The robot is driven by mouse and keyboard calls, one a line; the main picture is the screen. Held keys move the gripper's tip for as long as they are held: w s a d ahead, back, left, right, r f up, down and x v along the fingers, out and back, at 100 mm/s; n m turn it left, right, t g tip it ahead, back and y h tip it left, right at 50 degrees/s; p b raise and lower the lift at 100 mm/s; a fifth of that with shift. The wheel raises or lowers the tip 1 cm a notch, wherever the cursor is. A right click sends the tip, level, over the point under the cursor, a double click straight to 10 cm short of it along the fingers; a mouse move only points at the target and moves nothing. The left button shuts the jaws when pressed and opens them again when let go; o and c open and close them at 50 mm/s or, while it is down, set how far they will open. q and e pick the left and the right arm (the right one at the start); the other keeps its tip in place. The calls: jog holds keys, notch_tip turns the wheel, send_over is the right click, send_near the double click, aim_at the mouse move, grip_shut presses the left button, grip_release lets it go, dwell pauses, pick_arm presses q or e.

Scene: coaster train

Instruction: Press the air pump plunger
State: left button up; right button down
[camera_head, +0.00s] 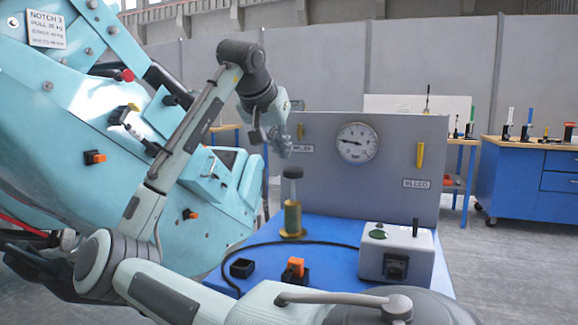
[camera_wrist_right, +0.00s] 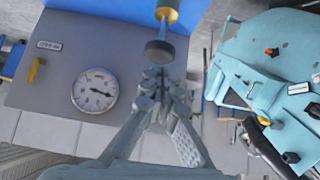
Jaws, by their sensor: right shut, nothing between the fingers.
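The air pump stands on the blue table top in the head view, with a brass body (camera_head: 293,217) and a dark round plunger knob (camera_head: 292,172) raised above it on a thin rod. My right gripper (camera_head: 284,147) is shut and empty, pointing down just above the knob, with a small gap visible between them. In the right wrist view, the shut fingertips (camera_wrist_right: 158,80) lie close to the dark knob (camera_wrist_right: 159,52), with the brass body (camera_wrist_right: 167,14) beyond it.
A grey panel (camera_head: 318,190) with a dial gauge (camera_head: 357,142) and a yellow handle (camera_head: 420,155) stands behind the pump. A grey box (camera_head: 370,265), an orange-and-black switch (camera_head: 295,270) and a black cable share the blue table (camera_head: 330,229). Teal machinery (camera_head: 60,120) stands at left.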

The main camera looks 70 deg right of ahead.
jog(key=shift+v, duration=2)
jog(key=shift+s+r, duration=0.1)
dwell(0.5)
